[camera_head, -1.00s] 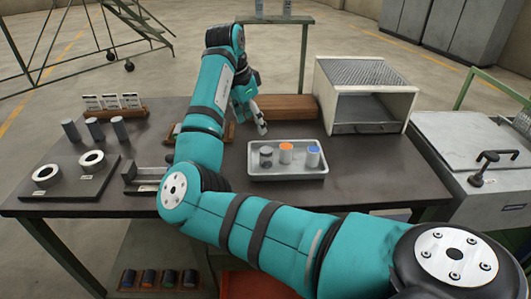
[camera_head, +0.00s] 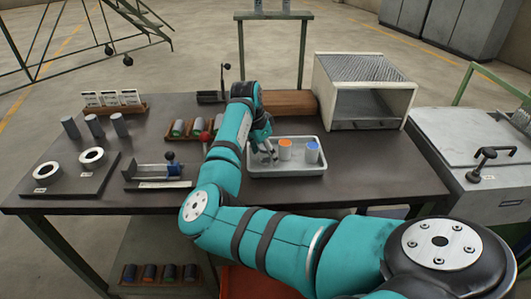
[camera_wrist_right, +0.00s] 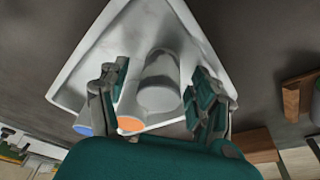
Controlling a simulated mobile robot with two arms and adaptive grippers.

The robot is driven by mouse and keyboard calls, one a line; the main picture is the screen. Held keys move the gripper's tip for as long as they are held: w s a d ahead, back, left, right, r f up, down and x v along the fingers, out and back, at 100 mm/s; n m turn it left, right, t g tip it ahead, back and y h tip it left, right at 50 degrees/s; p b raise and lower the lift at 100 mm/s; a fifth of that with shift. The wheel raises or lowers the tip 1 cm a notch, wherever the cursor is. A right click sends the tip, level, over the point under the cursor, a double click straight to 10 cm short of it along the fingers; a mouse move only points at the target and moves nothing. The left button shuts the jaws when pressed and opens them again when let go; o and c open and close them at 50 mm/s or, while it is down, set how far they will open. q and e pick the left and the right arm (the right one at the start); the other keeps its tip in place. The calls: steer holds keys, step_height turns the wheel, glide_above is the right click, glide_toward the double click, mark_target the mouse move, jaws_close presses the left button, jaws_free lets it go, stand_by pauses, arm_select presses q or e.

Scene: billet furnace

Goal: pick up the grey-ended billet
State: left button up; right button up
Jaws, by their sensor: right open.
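The white tray (camera_head: 300,172) on the dark table holds the billets. The grey-ended billet (camera_wrist_right: 160,80) stands in it and shows in the right wrist view between the two fingers of my right gripper (camera_wrist_right: 156,98). The fingers are open, one on each side, and I cannot tell whether they touch it. In the head view my right gripper (camera_head: 268,154) is low at the tray's left part and mostly hides this billet. The orange-ended billet (camera_head: 285,149) and the blue-ended billet (camera_head: 312,152) stand to its right. My left gripper is not in view.
A metal furnace box (camera_head: 365,92) stands behind right of the tray, a wooden block (camera_head: 289,103) behind it. A rack of billets (camera_head: 186,130) and a fixture (camera_head: 160,175) lie to the left. A ringed plate (camera_head: 70,175) is at far left.

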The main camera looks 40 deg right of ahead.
steer(key=shift+f, duration=0.2)
jaws_close()
stand_by(0.3)
steer(key=shift+r, duration=0.1)
